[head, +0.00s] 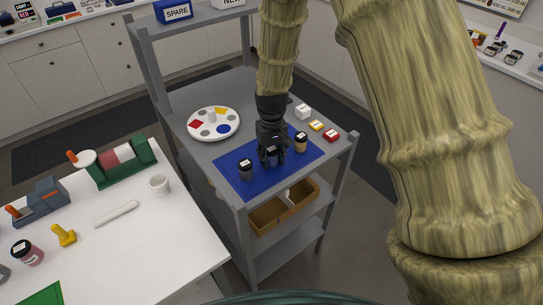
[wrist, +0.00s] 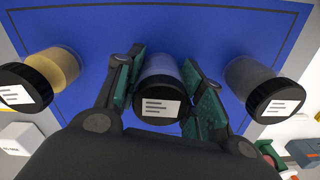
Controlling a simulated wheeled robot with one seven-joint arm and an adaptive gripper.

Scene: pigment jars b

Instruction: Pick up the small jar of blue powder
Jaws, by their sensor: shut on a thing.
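A small black-lidded jar with a white label and bluish contents, the jar of blue powder (wrist: 160,92), stands in the middle of three jars. My gripper (wrist: 163,85) is shut on it, one green-padded finger on each side. In the head view my gripper (head: 271,150) points down over the blue mat (head: 272,182) and hides most of this jar. I cannot tell whether the jar touches the mat.
A jar of tan powder (head: 301,143) and a jar of greyish powder (head: 246,169) stand close on either side. A round palette (head: 213,124) lies behind on the grey cart (head: 178,105). Small white, yellow and red blocks (head: 331,135) sit at right.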

